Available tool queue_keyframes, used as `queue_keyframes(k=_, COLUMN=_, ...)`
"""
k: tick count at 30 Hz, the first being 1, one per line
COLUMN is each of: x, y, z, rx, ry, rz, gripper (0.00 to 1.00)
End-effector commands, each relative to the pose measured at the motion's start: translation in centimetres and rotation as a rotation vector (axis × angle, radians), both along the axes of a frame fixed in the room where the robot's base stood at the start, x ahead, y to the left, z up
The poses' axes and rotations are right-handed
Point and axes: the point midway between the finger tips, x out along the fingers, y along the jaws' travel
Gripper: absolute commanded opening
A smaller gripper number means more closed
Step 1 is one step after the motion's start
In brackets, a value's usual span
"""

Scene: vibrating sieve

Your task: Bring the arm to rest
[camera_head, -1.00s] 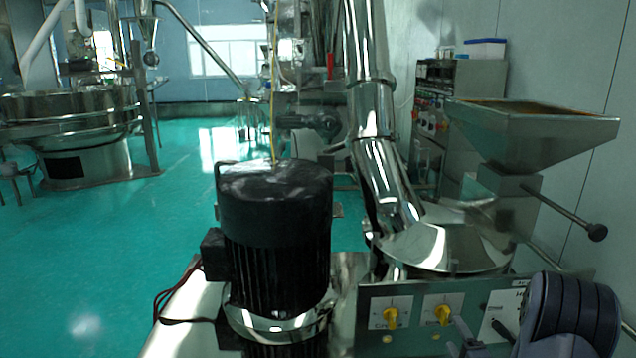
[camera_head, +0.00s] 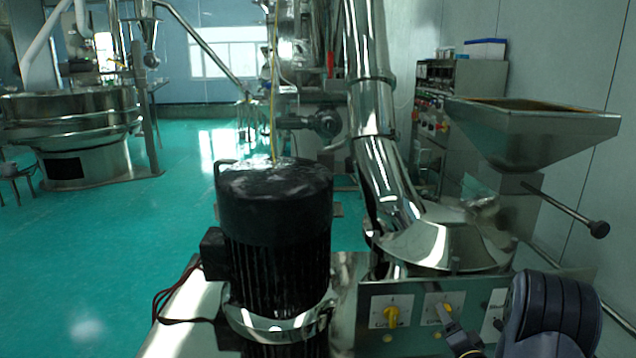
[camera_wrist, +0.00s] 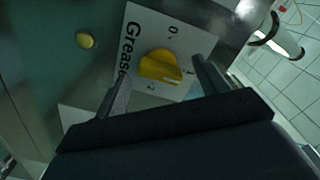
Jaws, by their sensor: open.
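My gripper (camera_head: 458,335) is at the lower right of the head view, in front of the green control panel (camera_head: 377,295). In the wrist view my gripper (camera_wrist: 160,72) has its two fingers apart, with nothing held between them. A yellow knob (camera_wrist: 160,67) on a white plate marked "Grease" shows between the fingers. The knob's long side points roughly toward the mark 1. Whether the fingers touch it I cannot tell. In the head view the gripper partly covers one yellow knob (camera_head: 448,309); another yellow knob (camera_head: 391,314) to its left is uncovered.
A black motor (camera_head: 275,230) stands left of the panel. A steel pipe (camera_head: 380,165) runs down to a round steel cover (camera_head: 450,245) behind the panel. A steel hopper (camera_head: 535,135) with a protruding rod is at the right. Green floor lies open at the left.

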Motion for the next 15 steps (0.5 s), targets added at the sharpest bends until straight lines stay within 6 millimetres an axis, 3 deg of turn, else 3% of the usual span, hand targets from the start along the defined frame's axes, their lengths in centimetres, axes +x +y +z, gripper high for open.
queue_keyframes(k=15, x=-0.01, y=0.0, z=0.07, rx=-0.419, ry=-0.014, rz=-0.001, gripper=0.69)
